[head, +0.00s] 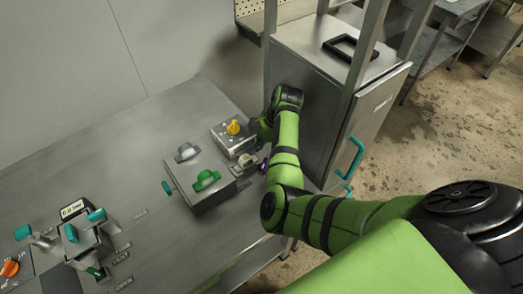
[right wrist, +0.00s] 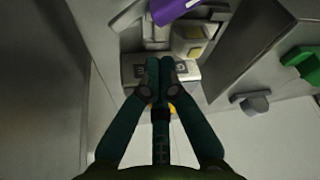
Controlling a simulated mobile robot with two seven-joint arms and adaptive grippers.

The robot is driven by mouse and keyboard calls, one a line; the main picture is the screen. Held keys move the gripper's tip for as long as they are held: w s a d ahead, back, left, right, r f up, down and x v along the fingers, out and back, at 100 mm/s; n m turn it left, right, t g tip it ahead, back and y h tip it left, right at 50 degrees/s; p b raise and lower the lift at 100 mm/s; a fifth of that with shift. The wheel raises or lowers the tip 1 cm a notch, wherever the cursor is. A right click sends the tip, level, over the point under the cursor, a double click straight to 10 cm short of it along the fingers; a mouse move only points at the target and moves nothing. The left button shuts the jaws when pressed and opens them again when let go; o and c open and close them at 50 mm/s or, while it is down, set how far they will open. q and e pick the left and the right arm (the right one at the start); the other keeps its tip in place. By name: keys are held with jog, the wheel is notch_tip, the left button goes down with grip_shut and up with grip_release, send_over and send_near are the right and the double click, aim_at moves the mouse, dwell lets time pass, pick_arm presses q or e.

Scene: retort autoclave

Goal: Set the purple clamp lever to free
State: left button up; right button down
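The purple clamp lever (right wrist: 178,10) shows at the top edge of the right wrist view, partly cut off. In the head view only a small purple piece of it (head: 262,166) shows beside my right arm, which hides the rest. My right gripper (right wrist: 165,62) has its dark teal fingers together at the tips, with nothing visible between them. The tips lie below the lever in the right wrist view, apart from it in the picture. In the head view the gripper is mostly hidden behind the arm's wrist. My left gripper is not in view.
A box with a yellow knob (head: 233,127) stands by my right wrist. Beside it is a box with a grey knob (head: 187,152) and a green knob (head: 206,180). A steel cabinet (head: 335,110) stands right of the arm. Teal levers (head: 70,233) are at the lower left.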

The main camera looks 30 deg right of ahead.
aim_at(257, 159)
jog(key=x, duration=0.4)
jog(key=shift+w+a+f, duration=0.1)
jog(key=shift+w+f, duration=0.05)
jog(key=shift+f, duration=0.15)
jog(key=shift+s+d+r+p, duration=0.25)
jog(key=shift+s+d+p, duration=0.1)
jog(key=shift+d+p, duration=0.1)
jog(key=shift+s+d+f, duration=0.15)
jog(key=shift+s+d, duration=0.2)
jog(key=shift+s, duration=0.05)
jog(key=shift+w, duration=0.1)
